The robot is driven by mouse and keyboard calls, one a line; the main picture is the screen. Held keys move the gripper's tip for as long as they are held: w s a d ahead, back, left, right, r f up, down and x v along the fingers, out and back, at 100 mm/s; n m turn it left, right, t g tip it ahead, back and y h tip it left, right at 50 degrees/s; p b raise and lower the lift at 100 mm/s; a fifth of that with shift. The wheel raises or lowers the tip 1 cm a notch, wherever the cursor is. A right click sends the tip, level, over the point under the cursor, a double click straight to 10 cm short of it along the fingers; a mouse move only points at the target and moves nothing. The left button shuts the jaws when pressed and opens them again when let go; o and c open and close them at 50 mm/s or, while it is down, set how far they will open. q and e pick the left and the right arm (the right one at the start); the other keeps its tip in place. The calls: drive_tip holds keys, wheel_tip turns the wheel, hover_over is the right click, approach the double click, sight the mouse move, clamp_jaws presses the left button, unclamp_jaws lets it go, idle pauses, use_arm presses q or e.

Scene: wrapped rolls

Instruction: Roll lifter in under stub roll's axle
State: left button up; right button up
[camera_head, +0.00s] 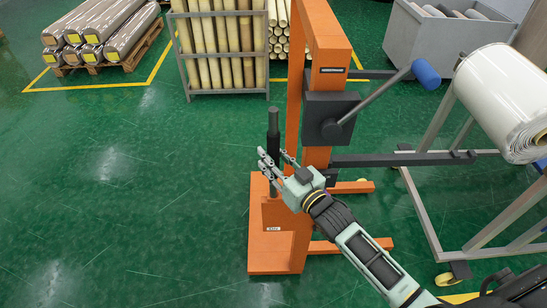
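The orange roll lifter (324,45) stands mid-picture on its flat orange base. A black crank box with a blue-gripped handle (426,73) is on its mast. Its dark lifting arm (400,159) points right, its tip at the grey stand and below the stub roll. The stub roll (497,92) is white-wrapped and lies on the stand (418,205) at the right; its axle is mostly hidden. My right gripper (274,158) is at the lifter's black upright handle post (273,128), its fingers closed around it. My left gripper is not in view.
Wrapped rolls (98,28) lie on a pallet at the upper left. A grey rack (220,50) of upright tubes stands behind the lifter. A grey bin (440,38) is at the upper right. Green floor (110,190) is clear on the left.

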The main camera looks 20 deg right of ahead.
sight(309, 155)
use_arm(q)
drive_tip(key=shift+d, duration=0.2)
use_arm(e)
clamp_jaws()
drive_tip(key=shift+d, duration=0.15)
drive_tip(key=d, duration=0.3)
drive_tip(key=s+d, duration=0.1)
drive_tip(key=d, duration=0.2)
drive_tip(key=s+d, duration=0.1)
drive_tip(key=d, duration=0.3)
drive_tip(key=shift+s+f+p, duration=0.15)
drive_tip(key=shift+f+p, duration=0.1)
drive_tip(key=shift+p, duration=0.05)
use_arm(q)
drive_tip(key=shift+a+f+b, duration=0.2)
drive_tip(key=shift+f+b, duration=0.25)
drive_tip(key=shift+b, duration=0.3)
use_arm(e)
drive_tip(key=s+d, duration=0.4)
drive_tip(key=d, duration=0.9)
drive_tip(key=s+d, duration=0.4)
drive_tip(key=d, duration=0.9)
drive_tip(key=shift+r, duration=0.15)
